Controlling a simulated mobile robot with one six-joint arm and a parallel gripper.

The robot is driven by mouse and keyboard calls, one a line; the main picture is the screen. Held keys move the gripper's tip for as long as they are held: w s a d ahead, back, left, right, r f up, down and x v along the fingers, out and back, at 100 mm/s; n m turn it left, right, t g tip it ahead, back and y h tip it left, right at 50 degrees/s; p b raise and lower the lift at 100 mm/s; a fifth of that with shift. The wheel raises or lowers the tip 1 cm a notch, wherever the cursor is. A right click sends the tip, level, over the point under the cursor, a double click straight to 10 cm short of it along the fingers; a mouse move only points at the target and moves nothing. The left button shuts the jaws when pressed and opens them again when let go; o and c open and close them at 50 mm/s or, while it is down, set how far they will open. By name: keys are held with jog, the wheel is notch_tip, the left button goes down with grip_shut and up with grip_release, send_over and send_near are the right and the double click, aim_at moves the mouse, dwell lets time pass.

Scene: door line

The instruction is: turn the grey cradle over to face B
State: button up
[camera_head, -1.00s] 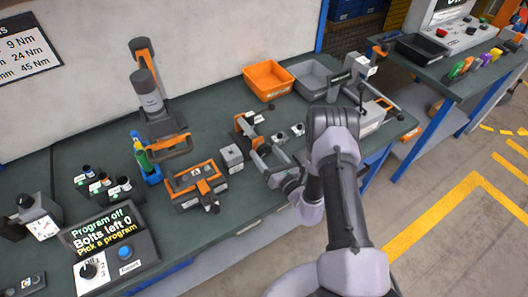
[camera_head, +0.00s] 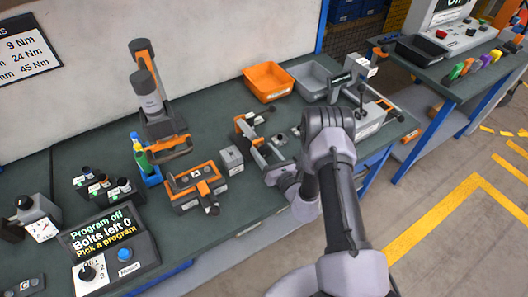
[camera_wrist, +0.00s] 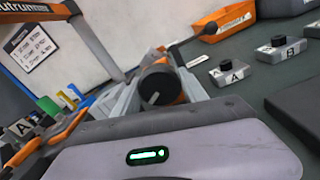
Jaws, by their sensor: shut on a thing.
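Left of it stand a grey block (camera_head: 231,160) and an orange-and-grey fixture (camera_head: 194,187) marked A. Small knobbed blocks marked A (camera_wrist: 230,73) and B (camera_wrist: 282,51) stand to the right. Orange (camera_head: 268,82) and grey (camera_head: 309,82) bins are behind.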

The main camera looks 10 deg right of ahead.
jog(key=n+b, duration=0.2)
jog(key=n, duration=0.4)
jog(key=shift+f, duration=0.1)
jog(key=n+b, duration=0.3)
jog(key=n, duration=0.2)
jog(key=shift+d+n, duration=0.1)
jog(key=shift+n, duration=0.5)
jog(key=o, duration=1.4)
jog(key=shift+c, duration=0.2)
